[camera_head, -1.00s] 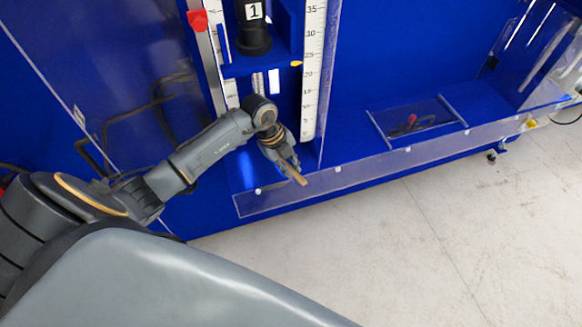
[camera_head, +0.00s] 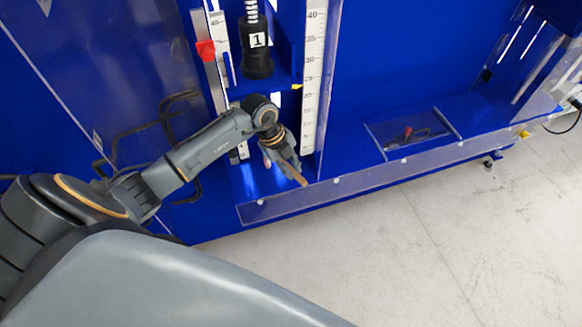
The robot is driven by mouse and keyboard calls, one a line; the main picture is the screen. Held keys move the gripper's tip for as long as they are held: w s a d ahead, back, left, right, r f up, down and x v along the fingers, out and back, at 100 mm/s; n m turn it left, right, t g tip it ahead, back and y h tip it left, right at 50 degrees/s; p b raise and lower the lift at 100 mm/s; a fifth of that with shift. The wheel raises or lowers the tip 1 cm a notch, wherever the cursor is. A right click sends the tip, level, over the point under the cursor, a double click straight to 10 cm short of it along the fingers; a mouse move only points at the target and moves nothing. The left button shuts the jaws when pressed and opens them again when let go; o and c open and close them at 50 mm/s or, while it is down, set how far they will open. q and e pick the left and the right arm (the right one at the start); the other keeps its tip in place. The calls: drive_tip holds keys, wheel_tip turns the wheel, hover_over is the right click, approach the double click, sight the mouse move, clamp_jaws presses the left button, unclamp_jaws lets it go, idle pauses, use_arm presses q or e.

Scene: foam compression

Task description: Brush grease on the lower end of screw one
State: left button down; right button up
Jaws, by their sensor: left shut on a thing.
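Screw one stands in the left bay of the blue rig, with a black cylinder (camera_head: 257,52) labelled "1" around it. Its threaded upper part (camera_head: 251,9) shows above the cylinder at the top edge. Its lower end, under the small blue shelf, is hidden behind my left wrist. My left gripper (camera_head: 292,166) is low in this bay, below the shelf, and is shut on a thin brown stick-like tool (camera_head: 299,178), likely the brush. The tool points down and right, toward the clear front lip. I cannot see its bristles or any grease. My right gripper is out of view.
White rulers (camera_head: 312,75) flank the bay, and a red marker (camera_head: 206,50) sits on the left one. A clear-walled tray (camera_head: 425,140) with a red-and-black tool (camera_head: 408,134) lies to the right. A clear front lip (camera_head: 370,178) borders the blue base.

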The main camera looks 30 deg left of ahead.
use_arm(q)
drive_tip(key=shift+r+p, duration=2)
drive_tip(key=shift+r, duration=0.55)
drive_tip(key=shift+f+b, duration=1.35)
drive_tip(key=shift+f, duration=0.5)
drive_tip(key=shift+f+b, duration=2.4)
drive_tip(key=shift+f, duration=1.4)
drive_tip(key=p+v, duration=0.2)
drive_tip(key=d+p+v, duration=0.1)
drive_tip(key=p+v, duration=0.4)
drive_tip(key=shift+w+d+r+p, duration=0.2)
drive_tip(key=shift+r+p, duration=0.15)
drive_tip(key=shift+r, duration=0.15)
wheel_tip(320, 180, down, 8)
drive_tip(key=b, duration=0.7)
drive_tip(key=shift+r+b, duration=0.2)
drive_tip(key=shift+b, duration=0.1)
drive_tip(key=shift+d, duration=0.1)
